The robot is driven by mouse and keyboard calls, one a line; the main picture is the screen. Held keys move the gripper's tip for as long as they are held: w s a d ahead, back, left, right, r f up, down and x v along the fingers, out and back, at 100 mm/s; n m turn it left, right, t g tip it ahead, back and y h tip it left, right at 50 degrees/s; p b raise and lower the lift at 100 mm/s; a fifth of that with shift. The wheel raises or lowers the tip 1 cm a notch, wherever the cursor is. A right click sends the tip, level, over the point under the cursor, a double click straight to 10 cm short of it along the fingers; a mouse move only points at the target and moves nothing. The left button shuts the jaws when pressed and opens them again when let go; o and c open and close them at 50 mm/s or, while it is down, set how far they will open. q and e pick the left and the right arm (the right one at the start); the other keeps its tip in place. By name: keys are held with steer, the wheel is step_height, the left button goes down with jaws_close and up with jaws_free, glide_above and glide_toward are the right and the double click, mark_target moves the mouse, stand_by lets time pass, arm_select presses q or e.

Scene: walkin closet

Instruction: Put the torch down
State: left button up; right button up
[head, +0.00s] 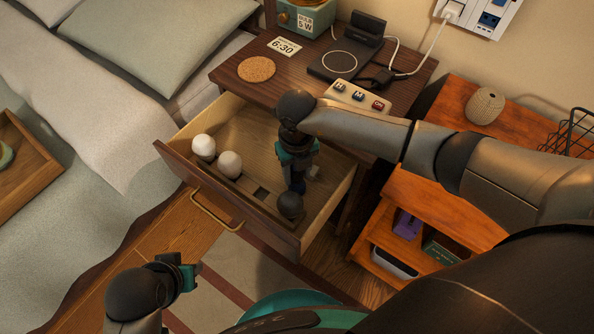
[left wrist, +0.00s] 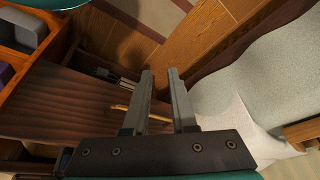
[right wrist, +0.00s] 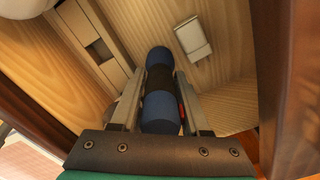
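The torch (right wrist: 160,82) is a cylinder with blue ends and a black middle band. In the right wrist view it lies lengthwise between the two fingers of my right gripper (right wrist: 160,97), which sit close along its sides. In the head view my right gripper (head: 297,182) points down inside the open drawer (head: 262,215), and the torch there is mostly hidden by gripper and arm. Whether the torch touches the drawer floor cannot be told. My left gripper (left wrist: 160,74) is empty, with a gap between its fingers, away from the drawer.
A small white item (right wrist: 192,38) lies beside the torch. The nightstand top (head: 290,75) above holds a cork coaster (head: 257,69) and a charger (head: 345,58). An orange shelf (head: 440,210) stands right.

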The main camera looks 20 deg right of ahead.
steer(key=o, duration=0.3)
steer(key=shift+r, duration=0.15)
step_height(320, 180, up, 10)
steer(key=p, duration=0.5)
steer(key=shift+r, duration=0.1)
arm_select(q)
steer(key=s+a+f+g, duration=0.1)
steer(key=s+f, duration=0.3)
steer(key=f, duration=0.7)
steer(key=shift+s+a+f+g+p, duration=0.2)
steer(key=shift+s+a+g+p, duration=0.05)
steer(key=shift+s+g+p, duration=0.15)
arm_select(e)
steer(key=shift+r, duration=0.95)
